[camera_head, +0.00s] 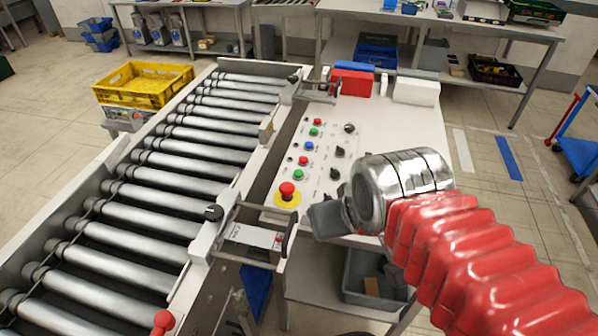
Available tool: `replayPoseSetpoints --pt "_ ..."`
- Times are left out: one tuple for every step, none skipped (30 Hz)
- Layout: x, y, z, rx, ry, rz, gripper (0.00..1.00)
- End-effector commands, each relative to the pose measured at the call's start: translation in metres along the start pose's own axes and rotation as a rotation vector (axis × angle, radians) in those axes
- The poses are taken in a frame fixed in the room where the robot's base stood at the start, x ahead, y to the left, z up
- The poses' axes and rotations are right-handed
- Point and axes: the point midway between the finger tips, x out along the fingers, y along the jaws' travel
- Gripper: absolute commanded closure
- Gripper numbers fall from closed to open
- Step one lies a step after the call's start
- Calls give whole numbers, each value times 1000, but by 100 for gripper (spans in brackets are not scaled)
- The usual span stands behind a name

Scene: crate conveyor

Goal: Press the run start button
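A white control panel (324,160) lies right of the roller conveyor. It carries a column of small buttons: a red one (317,121), a green one (314,132), a blue one (309,146), another red one (303,160) and another green one (298,174). The labels are too small to read, so I cannot tell which is run start. A large red mushroom button (287,188) on a yellow base sits at the near end. My gripper (328,219) is right of and nearer than that button, over the panel's near edge. Its finger opening cannot be made out.
Black knobs (340,152) stand right of the buttons. The conveyor rollers (150,205) fill the left side, with a lever and bracket (250,240) beside the panel. A yellow crate (143,88) stands at the far left. Red and white boxes (352,82) stand at the panel's back.

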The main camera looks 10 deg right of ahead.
Motion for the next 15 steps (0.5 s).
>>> replayPoseSetpoints --pt "0 0 0 0 0 0 82" --pt "0 0 0 0 0 0 84" --pt "0 0 0 0 0 0 87" --pt "0 0 0 0 0 0 89" --pt "0 0 0 0 0 0 91" --pt "0 0 0 0 0 0 94" --pt "0 0 0 0 0 0 96" --pt "0 0 0 0 0 0 98" --pt "0 0 0 0 0 0 100" --pt "0 0 0 0 0 0 100" --pt "0 0 0 0 0 0 100" --pt "0 0 0 0 0 0 100" --pt "0 0 0 0 0 0 100" --pt "0 0 0 0 0 0 100" --pt "0 0 0 0 0 0 100"
